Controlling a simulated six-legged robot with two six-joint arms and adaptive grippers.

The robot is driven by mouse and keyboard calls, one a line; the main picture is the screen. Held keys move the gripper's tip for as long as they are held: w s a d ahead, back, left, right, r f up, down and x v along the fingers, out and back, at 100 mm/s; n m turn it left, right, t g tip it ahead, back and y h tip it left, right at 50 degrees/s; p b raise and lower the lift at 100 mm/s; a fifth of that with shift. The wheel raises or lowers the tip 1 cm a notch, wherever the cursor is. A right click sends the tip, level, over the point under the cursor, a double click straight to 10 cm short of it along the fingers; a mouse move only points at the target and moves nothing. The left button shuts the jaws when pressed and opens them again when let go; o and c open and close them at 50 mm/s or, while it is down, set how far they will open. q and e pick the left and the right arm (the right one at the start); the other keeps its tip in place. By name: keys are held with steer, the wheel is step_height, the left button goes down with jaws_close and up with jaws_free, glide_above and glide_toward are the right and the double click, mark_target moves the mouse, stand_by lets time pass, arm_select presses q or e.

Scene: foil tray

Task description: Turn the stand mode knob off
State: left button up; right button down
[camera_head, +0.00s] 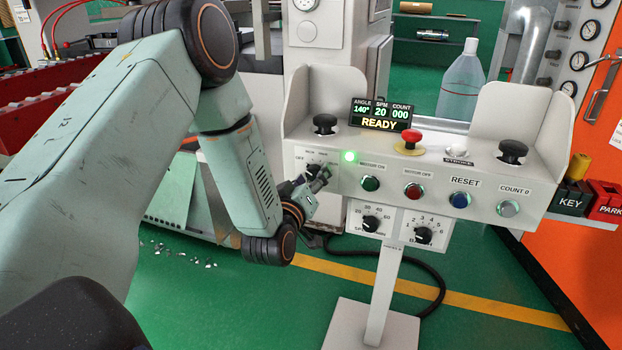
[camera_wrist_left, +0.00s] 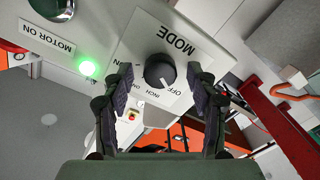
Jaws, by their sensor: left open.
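The stand (camera_head: 388,290) is a pale control console on a post, with a READY display on top. Its black mode knob (camera_head: 314,168) is at the panel's left end, partly hidden by my left gripper (camera_head: 320,182). In the left wrist view the picture is upside down, and the knob (camera_wrist_left: 159,71) sits on a plate marked MODE, with OFF and INCH among its labels. Its white pointer mark faces the labels near OFF and INCH; I cannot tell exactly which. My left gripper's open fingers (camera_wrist_left: 159,78) are on either side of the knob; contact is not clear. My right gripper is not in view.
A lit green lamp (camera_head: 349,157) and the green motor-on button (camera_head: 370,184) are just right of the knob. A red mushroom button (camera_head: 411,137) and black palm buttons (camera_head: 325,124) stand on top.

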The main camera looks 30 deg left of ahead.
arm_select(q)
steer(key=shift+s, duration=0.1)
steer(key=v, duration=1.1)
steer(key=shift+s, duration=0.4)
steer(key=shift+d, duration=0.15)
steer(key=s+d+f+m+g+h+p, duration=0.1)
steer(key=s+d+f+m+g+h, duration=0.2)
steer(key=f, duration=0.4)
steer(key=s+d+f+m+g+h+p, duration=0.1)
steer(key=s+d+f+m+g, duration=0.2)
steer(key=f+g, duration=0.4)
steer(key=s+d+f+m+g+p, duration=0.1)
steer(key=s+d+f+g+p, duration=0.1)
steer(key=s, duration=0.9)
steer(key=s+d+f+m+g+p, duration=0.2)
steer(key=s+f+g, duration=0.2)
steer(key=s, duration=0.7)
steer(key=shift+f+g+h, duration=0.3)
steer(key=shift+g, duration=0.3)
